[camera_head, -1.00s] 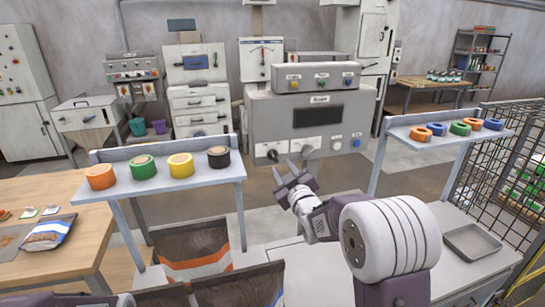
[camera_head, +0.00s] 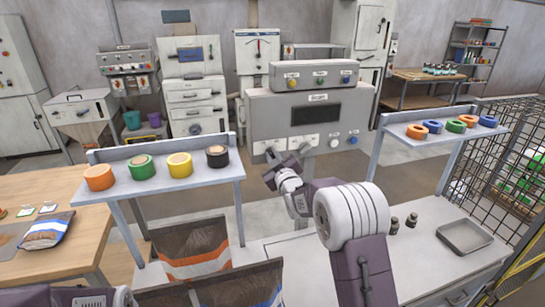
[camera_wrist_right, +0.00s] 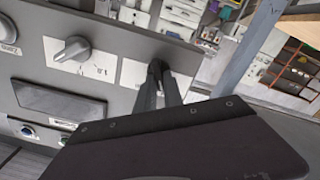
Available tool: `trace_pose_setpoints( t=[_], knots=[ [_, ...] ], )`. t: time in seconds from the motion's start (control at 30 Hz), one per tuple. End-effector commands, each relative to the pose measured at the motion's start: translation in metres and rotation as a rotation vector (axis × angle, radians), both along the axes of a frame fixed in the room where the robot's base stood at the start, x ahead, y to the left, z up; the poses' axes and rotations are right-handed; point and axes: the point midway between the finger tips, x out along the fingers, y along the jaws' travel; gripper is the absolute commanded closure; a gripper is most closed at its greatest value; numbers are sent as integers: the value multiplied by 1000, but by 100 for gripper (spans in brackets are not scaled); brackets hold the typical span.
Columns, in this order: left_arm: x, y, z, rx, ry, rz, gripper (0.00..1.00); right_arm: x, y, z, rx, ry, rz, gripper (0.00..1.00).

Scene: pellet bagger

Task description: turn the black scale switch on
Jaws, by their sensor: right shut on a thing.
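The black scale switch (camera_wrist_right: 156,68) sits on a white plate at the lower left of the grey scale panel. My right gripper (camera_wrist_right: 158,78) is shut on it, one finger on each side, in the right wrist view. The fingers hide much of the switch, and its exact angle is hard to tell. In the head view my right gripper (camera_head: 271,153) reaches the lower left of the scale housing (camera_head: 262,118) and covers the switch. A grey dial (camera_wrist_right: 72,47) is beside it on the same panel. My left gripper is not in view.
A shelf (camera_head: 165,190) with colored tape rolls stands left of my right arm. Another shelf (camera_head: 425,137) with colored rings stands right. Two small dark weights (camera_head: 411,220) and a metal tray (camera_head: 465,236) rest on the bench. Pellet bags (camera_head: 190,250) are below the left shelf.

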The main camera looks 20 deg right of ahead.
Motion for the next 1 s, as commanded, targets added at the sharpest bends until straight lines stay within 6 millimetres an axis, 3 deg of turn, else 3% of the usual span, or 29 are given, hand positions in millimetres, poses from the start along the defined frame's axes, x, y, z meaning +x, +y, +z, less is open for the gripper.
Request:
trace_pose_setpoints(
  t=[0.37, 1.0],
  knots=[
    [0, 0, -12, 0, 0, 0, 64, 0, -1, -4, 110, 7, -1, 100],
    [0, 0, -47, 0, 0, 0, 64, 0, -6, -4, 683, 31, -2, 100]
  ],
)
